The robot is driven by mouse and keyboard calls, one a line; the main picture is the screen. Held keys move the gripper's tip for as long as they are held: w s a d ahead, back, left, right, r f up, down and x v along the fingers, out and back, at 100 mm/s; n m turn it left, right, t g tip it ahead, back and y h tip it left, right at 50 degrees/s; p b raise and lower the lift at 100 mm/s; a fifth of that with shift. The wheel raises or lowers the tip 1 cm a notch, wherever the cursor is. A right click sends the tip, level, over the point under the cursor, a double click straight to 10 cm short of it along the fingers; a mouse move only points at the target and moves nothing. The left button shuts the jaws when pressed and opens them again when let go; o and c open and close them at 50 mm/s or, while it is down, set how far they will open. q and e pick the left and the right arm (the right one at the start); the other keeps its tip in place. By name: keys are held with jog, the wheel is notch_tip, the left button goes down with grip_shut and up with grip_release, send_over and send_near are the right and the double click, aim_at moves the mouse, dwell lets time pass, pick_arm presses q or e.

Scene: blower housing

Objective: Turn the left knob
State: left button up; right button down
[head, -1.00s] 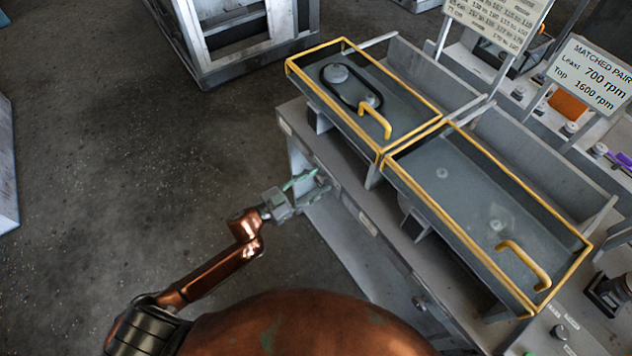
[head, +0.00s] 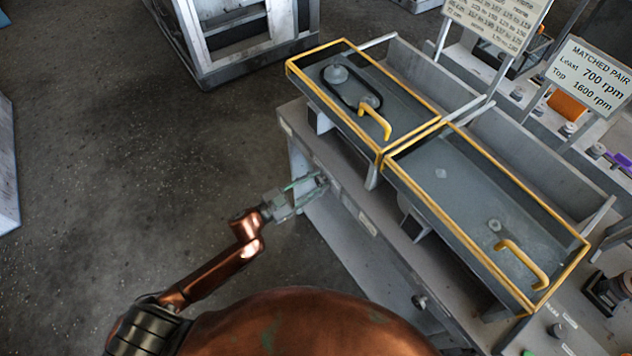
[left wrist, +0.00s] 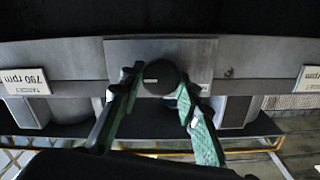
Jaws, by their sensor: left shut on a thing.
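The left knob (left wrist: 160,77) is dark and round with a short pale mark, on a grey plate on the bench front. In the left wrist view it sits between the two green-padded fingers of my left gripper (left wrist: 158,88), which is shut on it. In the head view, my left gripper (head: 305,187) reaches the upper left part of the bench front, and its fingers mostly hide the knob. Another knob (head: 420,302) is farther down the same front. My right gripper is not in view.
The grey bench (head: 345,205) carries two yellow-framed, clear-covered housings with yellow handles; the far one (head: 290,68) shows a belt on pulleys. A sign (head: 592,75) reads "Matched pair", least 700 rpm, top 1600 rpm. The floor left of the bench is clear.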

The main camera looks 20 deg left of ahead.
pick_arm(q)
jog(key=m+p, duration=0.1)
jog(key=m, duration=0.2)
jog(key=shift+m, duration=1.5)
jog(key=shift+f, duration=0.1)
jog(key=o, duration=1.2)
jog(key=shift+c, duration=0.2)
jog(key=shift+s, duration=0.1)
jog(key=v, duration=1.2)
